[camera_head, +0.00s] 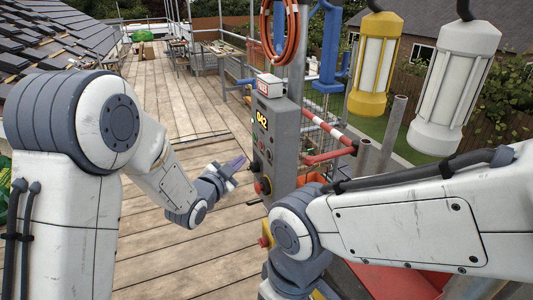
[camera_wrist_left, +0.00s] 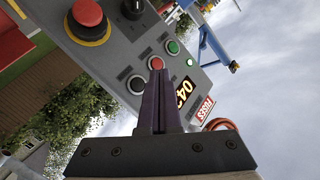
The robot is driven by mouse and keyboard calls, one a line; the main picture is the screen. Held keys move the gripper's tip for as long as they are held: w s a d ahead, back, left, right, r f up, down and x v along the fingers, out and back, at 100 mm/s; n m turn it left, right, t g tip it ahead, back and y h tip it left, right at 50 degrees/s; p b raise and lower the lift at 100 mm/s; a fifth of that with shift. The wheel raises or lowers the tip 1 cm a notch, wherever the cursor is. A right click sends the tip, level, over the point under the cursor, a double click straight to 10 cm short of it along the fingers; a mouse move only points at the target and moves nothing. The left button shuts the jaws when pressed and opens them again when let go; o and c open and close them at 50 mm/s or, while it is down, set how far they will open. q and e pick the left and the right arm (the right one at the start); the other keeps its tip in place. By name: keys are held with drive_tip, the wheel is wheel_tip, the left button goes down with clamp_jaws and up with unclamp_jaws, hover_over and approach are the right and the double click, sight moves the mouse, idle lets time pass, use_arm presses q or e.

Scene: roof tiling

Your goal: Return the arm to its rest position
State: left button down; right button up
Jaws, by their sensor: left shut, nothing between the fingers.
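In the left wrist view the shut, empty fingers (camera_wrist_left: 160,76) reach up over the picture of the box face (camera_wrist_left: 115,52). Their tips overlap the area by a small red button (camera_wrist_left: 156,62); I cannot tell whether they touch it. My left arm is bent at the elbow and reaches forward. My right arm comes in from the right and bends downward; its gripper is not in view.
The box carries a red emergency button (camera_wrist_left: 87,12) on a yellow ring, a green button (camera_wrist_left: 173,47) and a black button (camera_wrist_left: 137,84). An orange hose (camera_head: 281,40) and two lanterns (camera_head: 374,65) hang nearby. Roof tiles (camera_head: 50,40) lie at left. The plank deck (camera_head: 165,100) is mostly clear.

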use_arm(q)
drive_tip(key=s+a+f+n+g+y, duration=0.1)
drive_tip(key=s+g, duration=0.4)
drive_tip(key=s, duration=0.7)
drive_tip(key=s+a+f+n+g+y, duration=0.1)
drive_tip(key=s+n+g+y, duration=0.1)
drive_tip(key=s, duration=1.1)
drive_tip(key=s+a+f+n+g+y, duration=0.1)
drive_tip(key=s+f+n+g+y, duration=0.1)
drive_tip(key=s+g, duration=0.5)
drive_tip(key=s+y, duration=0.1)
drive_tip(key=s, duration=0.5)
drive_tip(key=shift+a+n+g, duration=0.15)
drive_tip(key=shift+n+g, duration=0.15)
